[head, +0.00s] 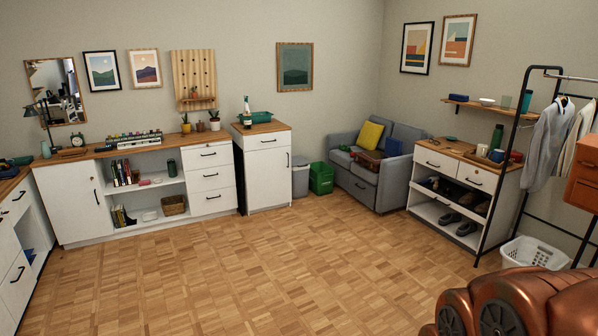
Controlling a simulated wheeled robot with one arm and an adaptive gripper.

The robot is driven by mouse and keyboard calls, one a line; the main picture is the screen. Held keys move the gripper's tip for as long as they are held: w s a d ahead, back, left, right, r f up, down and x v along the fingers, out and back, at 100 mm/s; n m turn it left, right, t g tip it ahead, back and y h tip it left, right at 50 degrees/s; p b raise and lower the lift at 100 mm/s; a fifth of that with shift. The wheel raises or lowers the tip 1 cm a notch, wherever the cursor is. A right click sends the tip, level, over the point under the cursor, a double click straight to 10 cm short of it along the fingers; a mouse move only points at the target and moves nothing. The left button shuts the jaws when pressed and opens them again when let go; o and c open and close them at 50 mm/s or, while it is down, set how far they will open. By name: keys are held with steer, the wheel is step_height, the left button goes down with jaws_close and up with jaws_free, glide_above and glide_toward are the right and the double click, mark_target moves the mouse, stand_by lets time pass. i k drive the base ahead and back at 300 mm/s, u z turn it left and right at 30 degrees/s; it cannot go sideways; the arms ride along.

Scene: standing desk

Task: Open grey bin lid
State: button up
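A grey bin (300,178) stands on the floor in the head view, against the back wall. It is between the tall white cabinet on its left and a green bin on its right. Its top looks closed, but it is too small to make out the lid clearly. Copper-coloured parts of my own body show at the lower right. My gripper is not in view.
A green bin (321,178) stands close beside the grey one. A white cabinet (267,173) and a grey sofa (363,185) flank the bins. A white laundry basket (533,253) is at the right. The parquet floor (240,270) in the middle is clear.

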mark_target(297, 162)
steer(key=u, duration=0.05)
steer(key=i, duration=3.2)
steer(key=u, duration=0.2)
steer(key=i, duration=3.45)
steer(key=u, duration=0.1)
